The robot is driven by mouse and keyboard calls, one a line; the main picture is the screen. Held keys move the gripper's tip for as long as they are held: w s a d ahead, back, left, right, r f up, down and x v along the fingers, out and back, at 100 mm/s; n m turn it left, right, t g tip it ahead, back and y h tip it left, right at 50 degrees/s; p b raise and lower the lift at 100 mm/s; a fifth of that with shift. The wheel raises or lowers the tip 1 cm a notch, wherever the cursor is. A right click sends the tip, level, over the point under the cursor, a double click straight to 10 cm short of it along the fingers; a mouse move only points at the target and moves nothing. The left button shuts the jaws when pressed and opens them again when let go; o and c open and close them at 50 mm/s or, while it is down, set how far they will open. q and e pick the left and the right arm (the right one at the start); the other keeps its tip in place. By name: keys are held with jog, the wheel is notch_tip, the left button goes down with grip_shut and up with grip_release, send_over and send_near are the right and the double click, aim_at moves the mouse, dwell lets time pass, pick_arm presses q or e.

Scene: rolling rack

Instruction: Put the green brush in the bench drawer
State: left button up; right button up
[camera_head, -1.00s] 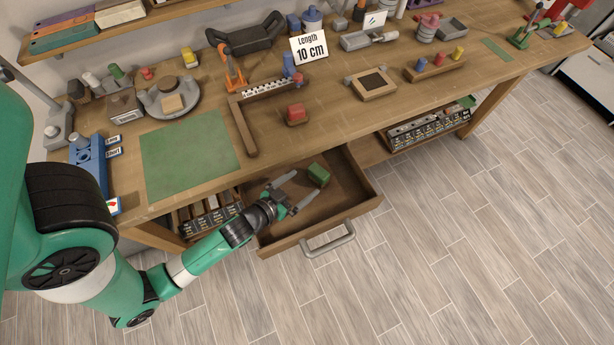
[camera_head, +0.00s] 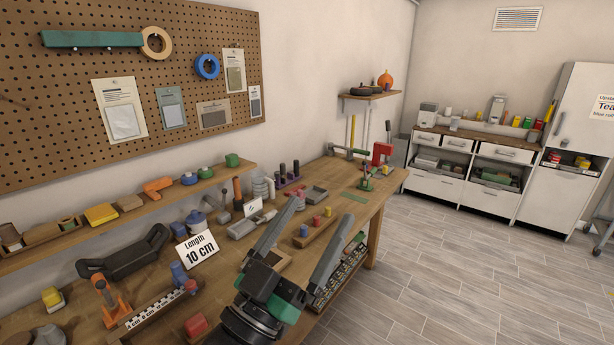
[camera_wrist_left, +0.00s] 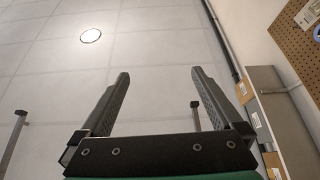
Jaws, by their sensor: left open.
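My left gripper (camera_head: 320,208) is raised over the front of the workbench (camera_head: 385,205) in the head view, fingers pointing up and away. Its jaws are open with nothing between them. The left wrist view also shows the open, empty gripper (camera_wrist_left: 160,73), against the ceiling. The bench drawer is outside the head view now, and I cannot make out the green brush in either current view. My right gripper is not in view.
A "Length 10 cm" sign (camera_head: 195,248), a black-handled tool (camera_head: 125,252) and several small blocks crowd the bench. A wall shelf (camera_head: 120,222) and pegboard (camera_head: 130,90) stand behind. Clear floor (camera_head: 450,270) lies to the right, before white cabinets (camera_head: 460,170).

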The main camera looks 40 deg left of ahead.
pick_arm(q)
jog(key=s+d+r+m+t+h, duration=0.1)
jog(key=s+d+r+t+h, duration=0.1)
jog(key=r, duration=0.5)
jog(key=s+d+r+m+t+h, duration=0.1)
jog(key=s+d+r+m+h, duration=0.1)
jog(key=r, duration=0.6)
jog(key=s+d+h, duration=0.1)
jog(key=s+d, duration=0.1)
jog(key=s, duration=0.1)
jog(key=shift+s+r+t, duration=0.25)
jog(key=shift+s+t, duration=0.05)
jog(key=shift+t, duration=0.1)
